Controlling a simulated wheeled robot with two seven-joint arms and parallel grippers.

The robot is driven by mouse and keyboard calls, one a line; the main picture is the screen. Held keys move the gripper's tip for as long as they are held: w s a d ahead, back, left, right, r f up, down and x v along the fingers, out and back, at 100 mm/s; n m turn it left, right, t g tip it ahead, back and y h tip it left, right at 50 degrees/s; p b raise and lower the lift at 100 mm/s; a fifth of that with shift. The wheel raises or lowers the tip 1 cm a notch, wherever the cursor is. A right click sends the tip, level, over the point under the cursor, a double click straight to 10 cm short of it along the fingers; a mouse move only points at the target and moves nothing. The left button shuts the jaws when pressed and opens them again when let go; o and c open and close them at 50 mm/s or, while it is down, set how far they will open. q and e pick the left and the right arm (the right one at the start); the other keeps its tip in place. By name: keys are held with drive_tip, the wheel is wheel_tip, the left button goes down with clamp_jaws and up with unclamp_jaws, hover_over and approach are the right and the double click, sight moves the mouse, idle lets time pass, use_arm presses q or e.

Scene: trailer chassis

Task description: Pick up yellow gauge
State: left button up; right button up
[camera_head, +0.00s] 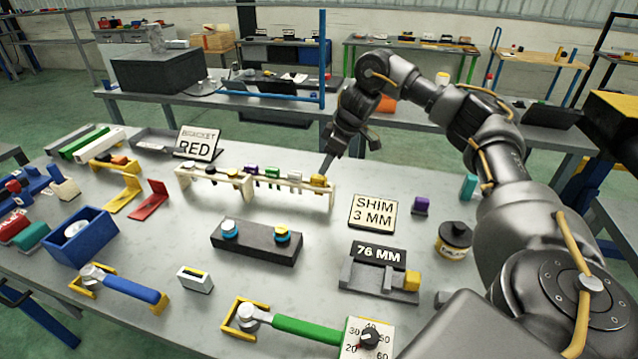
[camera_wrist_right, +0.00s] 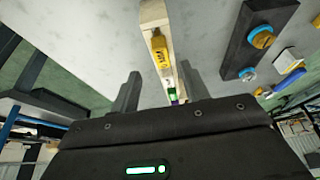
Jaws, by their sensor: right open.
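The yellow gauge (camera_head: 318,181) sits at the right end of a pale wooden rack (camera_head: 262,183) that holds a row of small coloured pieces. It also shows in the right wrist view (camera_wrist_right: 161,52), upper middle, lying along the rack's line. My right gripper (camera_head: 348,157) is open and empty, just beyond and above the rack's right end, pointing down. In the right wrist view, its two fingers (camera_wrist_right: 160,78) stand on either side of the rack's line, with the gauge showing between and ahead of them. My left gripper is not in view.
A dark block (camera_head: 256,243) with blue and yellow knobs stands in front of the rack. A SHIM 3 MM sign (camera_head: 373,214), a 76 MM fixture (camera_head: 378,276) and a black-capped jar (camera_head: 453,241) are to the right. A red bracket (camera_head: 149,200) lies left.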

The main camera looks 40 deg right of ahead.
sight(320, 177)
drive_tip(key=p+x, duration=0.1)
drive_tip(key=x, duration=0.4)
drive_tip(key=shift+s, duration=0.2)
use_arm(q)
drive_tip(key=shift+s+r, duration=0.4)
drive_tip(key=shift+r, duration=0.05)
use_arm(e)
clamp_jaws()
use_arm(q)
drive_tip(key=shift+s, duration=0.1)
